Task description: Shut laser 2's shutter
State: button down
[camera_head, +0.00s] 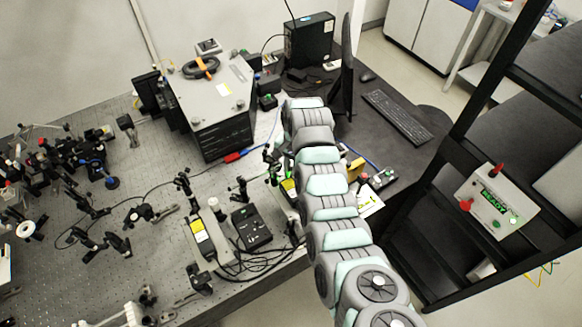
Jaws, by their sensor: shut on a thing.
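Two long pale laser housings with yellow labels lie on the perforated optical table (150,200). One laser housing (213,250) is in the clear left of my arm. The other laser housing (289,190) is largely covered by my arm. I cannot read which is laser 2, and no shutter can be made out on either. My arm reaches from the bottom right up over the table's right part. My gripper is hidden behind the arm's links, so its fingers and anything between them do not show.
A black control box (250,228) with cables sits between the lasers. Small optic mounts (185,183) stand around them. A large instrument box (212,105) is behind. A keyboard (397,115) lies on the dark desk at right. A panel reading READY (497,200) hangs on a black frame.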

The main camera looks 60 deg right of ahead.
jog(key=shift+w+a+f+g+h+b, duration=0.15)
jog(key=shift+w+a+g+h+b, duration=0.15)
jog(key=shift+a+h+b, duration=0.2)
jog(key=shift+h+b, duration=0.2)
jog(key=shift+g, duration=0.3)
jog(key=c, duration=1.5)
grip_release()
jog(key=shift+o, duration=0.2)
jog(key=shift+r, duration=0.3)
